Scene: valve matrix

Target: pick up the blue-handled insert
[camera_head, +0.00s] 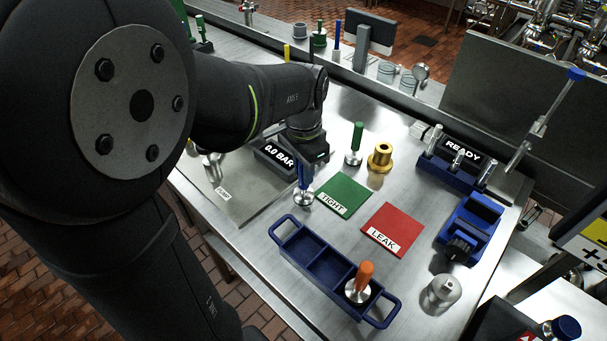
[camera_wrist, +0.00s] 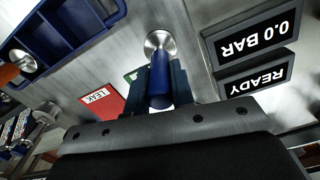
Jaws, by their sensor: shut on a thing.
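The blue-handled insert (camera_head: 304,178) is upright beside the left corner of the green TIGHT mat (camera_head: 344,195), its round metal base pointing down. My gripper (camera_head: 303,162) comes from above and is shut on its blue handle. In the wrist view, the fingers (camera_wrist: 160,88) close on both sides of the blue-handled insert (camera_wrist: 160,72), with the shiny base beyond. I cannot tell whether the base touches the table or is slightly above it.
A blue tray (camera_head: 308,262) holds an orange-handled insert (camera_head: 362,280) in its right compartment. A red LEAK mat (camera_head: 393,228), a green-handled insert (camera_head: 355,142) and a brass fitting (camera_head: 380,157) stand around. The 0.0 BAR display (camera_head: 275,158) is close by on the left.

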